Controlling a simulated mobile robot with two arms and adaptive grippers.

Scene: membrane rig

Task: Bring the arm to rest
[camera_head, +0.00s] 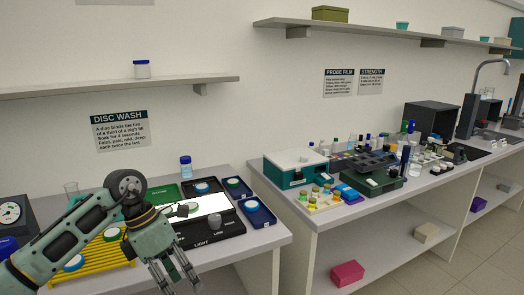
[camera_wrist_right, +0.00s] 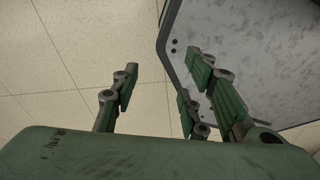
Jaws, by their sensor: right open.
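My left arm comes in from the left in the head view, over the front of the left bench. My left gripper (camera_head: 178,280) points down near the bench's front edge, with its fingers apart and nothing seen between them. My right gripper (camera_wrist_right: 160,95) shows only in the right wrist view. Its green and grey fingers are spread apart and empty. They are above pale floor tiles (camera_wrist_right: 70,60) and beside a grey speckled panel (camera_wrist_right: 260,60) with a dark edge.
A yellow rack (camera_head: 100,262) is partly behind my left arm. A lit black panel (camera_head: 225,240) and blue trays (camera_head: 258,213) stand to its right. The right bench holds a teal box (camera_head: 295,167), small bottles and a dark rack (camera_head: 372,172). Floor shows at lower right.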

